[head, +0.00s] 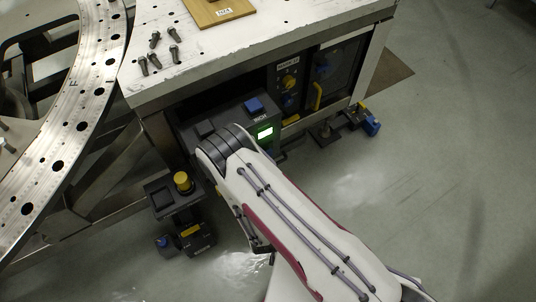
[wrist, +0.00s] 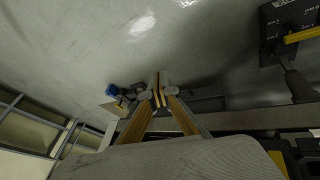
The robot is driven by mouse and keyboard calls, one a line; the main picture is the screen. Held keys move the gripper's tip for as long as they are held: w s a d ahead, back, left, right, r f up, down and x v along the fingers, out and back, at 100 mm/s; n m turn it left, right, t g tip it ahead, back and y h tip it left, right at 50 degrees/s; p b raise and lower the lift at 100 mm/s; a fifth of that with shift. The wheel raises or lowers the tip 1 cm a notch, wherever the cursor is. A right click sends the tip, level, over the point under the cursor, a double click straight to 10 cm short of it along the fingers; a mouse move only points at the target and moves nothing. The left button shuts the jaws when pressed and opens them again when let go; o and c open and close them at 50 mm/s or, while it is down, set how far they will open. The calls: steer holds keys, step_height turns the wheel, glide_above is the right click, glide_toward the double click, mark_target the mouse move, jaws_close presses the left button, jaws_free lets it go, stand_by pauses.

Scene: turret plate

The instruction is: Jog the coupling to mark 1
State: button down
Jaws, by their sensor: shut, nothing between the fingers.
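A large metal ring plate (head: 99,88) with holes and fine marks fills the left of the head view. I cannot make out a coupling or a mark 1 on it. A dark control box (head: 232,112) under the bench has a blue button (head: 254,105), a dark button (head: 204,128) and a lit green display (head: 265,134). My arm reaches in front of this box, and my gripper is hidden in the head view. In the wrist view my gripper (wrist: 158,88) is shut and empty, its fingertips together over the floor, apart from anything I can make out.
The white bench top (head: 250,42) carries several loose bolts (head: 154,40) and a wooden board (head: 218,10). A stand with a yellow knob (head: 182,181) is left of my arm. A pedal with blue and yellow parts (head: 368,121) is on the floor. The floor at right is clear.

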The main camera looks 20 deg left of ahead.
mark_target(270, 154)
steer(key=w+a+r+t+y, duration=0.1)
steer(key=w+r+t, duration=0.8)
steer(key=w+r, duration=0.1)
steer(key=shift+w+a+r+n+y, duration=0.2)
steer(key=shift+w+n+y, duration=0.1)
steer(key=shift+w, duration=0.55)
steer(key=shift+a, duration=0.1)
steer(key=w+a, duration=0.6)
stand_by(0.6)
steer(key=shift+w+a, duration=0.8)
steer(key=shift+w, duration=0.05)
stand_by(3.1)
steer(key=shift+s+d, duration=0.1)
stand_by(0.3)
steer(key=shift+s+d, duration=0.65)
